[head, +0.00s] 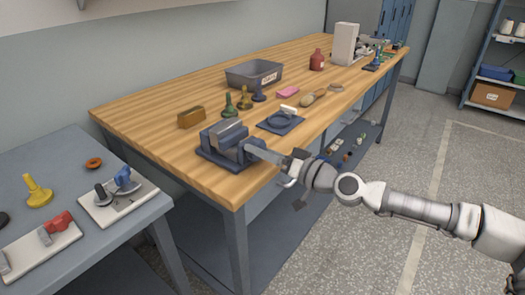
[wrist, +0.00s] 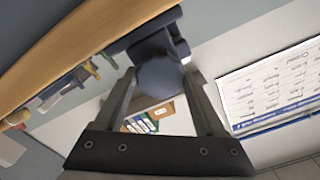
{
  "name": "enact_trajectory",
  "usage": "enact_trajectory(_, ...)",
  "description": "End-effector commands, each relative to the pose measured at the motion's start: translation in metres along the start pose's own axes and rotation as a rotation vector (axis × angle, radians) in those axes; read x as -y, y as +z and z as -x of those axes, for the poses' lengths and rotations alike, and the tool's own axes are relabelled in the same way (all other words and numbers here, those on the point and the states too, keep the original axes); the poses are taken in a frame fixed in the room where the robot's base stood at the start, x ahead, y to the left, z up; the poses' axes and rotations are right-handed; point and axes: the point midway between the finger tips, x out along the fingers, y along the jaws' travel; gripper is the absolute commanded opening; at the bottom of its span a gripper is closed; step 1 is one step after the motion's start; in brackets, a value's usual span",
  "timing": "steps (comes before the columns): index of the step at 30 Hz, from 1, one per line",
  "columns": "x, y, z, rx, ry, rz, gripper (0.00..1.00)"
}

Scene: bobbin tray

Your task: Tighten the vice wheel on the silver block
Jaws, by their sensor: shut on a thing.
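The blue-grey vice (head: 212,157) stands at the near corner of the wooden workbench. The silver block (head: 228,131) sits upright between its jaws. My gripper (head: 262,154) reaches in from the right at the vice's front side. In the wrist view, the round dark blue vice wheel (wrist: 160,78) lies between the two fingers of my gripper (wrist: 162,88), which are shut on it. In the head view, the wheel is mostly hidden by my gripper. The silver block cannot be made out in the wrist view.
Behind the vice on the bench are a brown box (head: 191,117), green and brass stamp-like pieces, a grey bin (head: 254,74) and a dark plate (head: 280,122) with a white roll. A grey side table (head: 75,175) stands left. Floor to the right is clear.

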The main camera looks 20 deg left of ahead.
Motion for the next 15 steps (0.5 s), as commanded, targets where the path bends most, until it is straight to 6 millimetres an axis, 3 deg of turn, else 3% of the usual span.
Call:
enact_trajectory(5, 0.0002, 0.0004, -0.0001, 0.000, -0.001, -0.004, 0.16)
enact_trajectory(6, 0.0002, 0.0004, -0.0001, 0.000, -0.001, -0.004, 0.77)
enact_trajectory(9, 0.0002, 0.0004, 0.0000, 0.000, 0.000, -0.003, 0.95)
enact_trajectory(10, 0.0002, 0.0003, 0.0000, 0.000, 0.000, -0.002, 1.00)
enact_trajectory(15, 0.0001, 0.0001, 0.0000, 0.000, 0.000, -0.001, 1.00)
